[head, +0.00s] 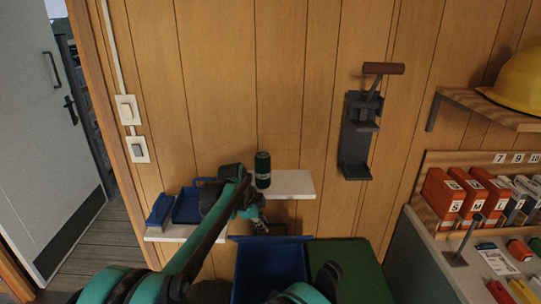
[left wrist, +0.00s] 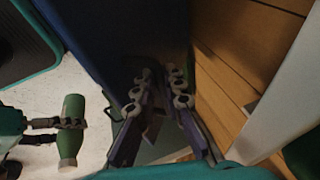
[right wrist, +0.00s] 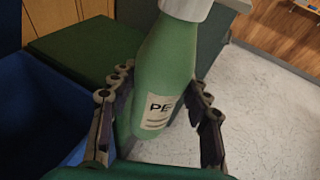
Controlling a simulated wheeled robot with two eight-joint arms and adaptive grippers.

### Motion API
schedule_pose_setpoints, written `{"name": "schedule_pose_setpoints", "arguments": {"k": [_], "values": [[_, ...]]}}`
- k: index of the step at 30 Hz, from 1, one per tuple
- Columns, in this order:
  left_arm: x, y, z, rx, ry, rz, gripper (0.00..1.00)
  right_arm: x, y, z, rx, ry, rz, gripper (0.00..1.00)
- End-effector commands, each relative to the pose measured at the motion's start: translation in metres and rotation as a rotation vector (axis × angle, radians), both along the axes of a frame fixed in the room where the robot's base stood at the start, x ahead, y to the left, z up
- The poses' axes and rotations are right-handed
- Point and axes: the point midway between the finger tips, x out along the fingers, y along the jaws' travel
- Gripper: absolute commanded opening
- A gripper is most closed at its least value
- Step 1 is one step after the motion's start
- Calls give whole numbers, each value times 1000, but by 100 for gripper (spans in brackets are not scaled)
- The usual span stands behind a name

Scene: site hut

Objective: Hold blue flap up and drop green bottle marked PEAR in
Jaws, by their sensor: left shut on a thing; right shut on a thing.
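The blue flap (head: 270,262) stands raised at the bottom middle of the head view. My left gripper (head: 260,224) is at its top edge; in the left wrist view its fingers (left wrist: 160,115) are shut on the dark blue panel (left wrist: 115,45). The green bottle (right wrist: 165,75) has a white cap and a label reading "PE", the rest turned out of sight. My right gripper (right wrist: 155,115) is shut around it, beside the blue bin (right wrist: 40,115). The bottle (left wrist: 72,128) also shows in the left wrist view, above the pale floor. The head view does not show it.
A green box top (head: 350,268) is right of the blue flap. A dark green can (head: 263,170) stands on a white wall shelf (head: 293,184) behind my left arm. A wall-mounted press (head: 360,135) and a bench with red boxes (head: 443,192) are to the right.

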Motion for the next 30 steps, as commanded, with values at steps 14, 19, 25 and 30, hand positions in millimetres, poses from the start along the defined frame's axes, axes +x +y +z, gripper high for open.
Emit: {"name": "schedule_pose_setpoints", "arguments": {"k": [14,19,25,30], "values": [[0,0,0,0,0,-1,0,7,5,0,-1,0,-11,24],[0,0,0,0,0,-1,0,36,18,-1,-2,-1,-27,24],[0,0,0,0,0,-1,0,83,35,-3,-2,-1,-26,24],[0,0,0,0,0,-1,0,117,47,-4,-2,-1,-26,24]]}}
